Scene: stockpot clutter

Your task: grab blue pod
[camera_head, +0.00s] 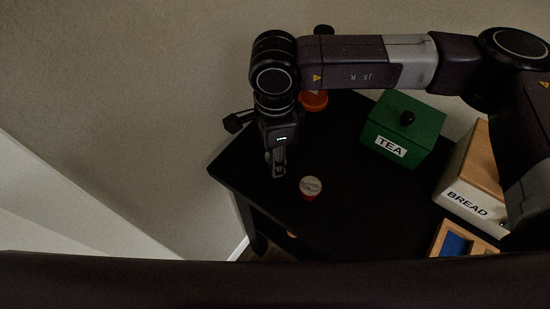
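No blue pod is clearly visible. A small red pod (310,188) with a pale lid sits on the black table. A blue patch (455,243) shows inside a light wooden box at the lower right, too cut off to tell what it is. My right gripper (277,167) comes in from the right, above the table's left part. It points down, just left of the red pod and apart from it. Its fingers look close together, but their opening is unclear, and I see nothing between them. My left gripper is not in view.
A green box labelled TEA (424,125) stands at the back right. A BREAD box (478,202) with a wooden lid is at the right, beside the wooden box (437,238). An orange round object (314,101) lies behind my gripper. The black table (350,215) is bare around the red pod.

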